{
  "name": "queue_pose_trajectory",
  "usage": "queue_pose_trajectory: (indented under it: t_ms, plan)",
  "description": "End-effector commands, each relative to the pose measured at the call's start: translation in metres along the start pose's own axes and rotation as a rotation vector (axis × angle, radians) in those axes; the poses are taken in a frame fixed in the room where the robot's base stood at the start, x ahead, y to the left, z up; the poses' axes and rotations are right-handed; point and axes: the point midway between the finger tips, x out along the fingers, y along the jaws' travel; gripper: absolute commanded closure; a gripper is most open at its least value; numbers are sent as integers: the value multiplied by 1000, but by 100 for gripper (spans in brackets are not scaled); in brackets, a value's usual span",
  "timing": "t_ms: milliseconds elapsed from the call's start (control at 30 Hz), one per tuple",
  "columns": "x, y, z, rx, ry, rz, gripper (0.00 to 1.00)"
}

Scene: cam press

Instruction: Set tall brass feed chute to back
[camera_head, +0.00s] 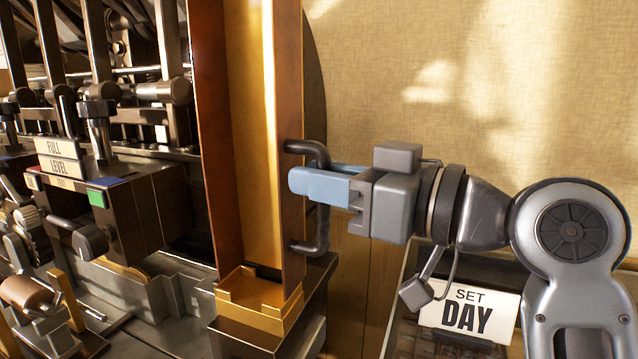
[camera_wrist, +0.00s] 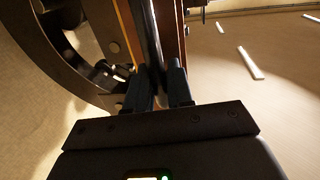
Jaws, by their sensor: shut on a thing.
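The tall brass feed chute (camera_head: 254,130) stands upright in the head view, an open channel with brown side walls and a brass inside. A dark D-shaped handle (camera_head: 322,225) is fixed to its right side wall. My gripper (camera_head: 318,184) reaches in from the right with its blue fingers at the middle of this handle, and it is shut on it. The fingers cover part of the handle's upright bar. In the wrist view the handle (camera_wrist: 150,38) runs between the two dark fingertips of my gripper (camera_wrist: 160,78), with the chute's edge behind it.
The chute's foot meets a brass block (camera_head: 258,306) on a dark base. Left of it stands a dark box with "FULL" and "LEVEL" plates (camera_head: 57,157) and levers. A "SET DAY" sign (camera_head: 469,311) is below my arm. The tan wall at the right is clear.

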Motion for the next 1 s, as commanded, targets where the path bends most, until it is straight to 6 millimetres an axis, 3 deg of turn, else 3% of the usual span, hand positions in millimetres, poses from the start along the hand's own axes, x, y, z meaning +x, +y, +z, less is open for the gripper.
queue_pose_trajectory:
  t_ms: [100, 300, 433, 733, 767, 900, 1000]
  plan:
    - [5, 31, 2, -1, 1, 8, 100]
    - [13, 70, 2, -1, 1, 7, 100]
    - [15, 81, 0, 0, 1, 7, 100]
    - [14, 84, -1, 0, 3, 12, 100]
    - [14, 84, -1, 0, 3, 13, 76]
    - [14, 84, -1, 1, 2, 12, 63]
    - [14, 83, -1, 0, 2, 10, 62]
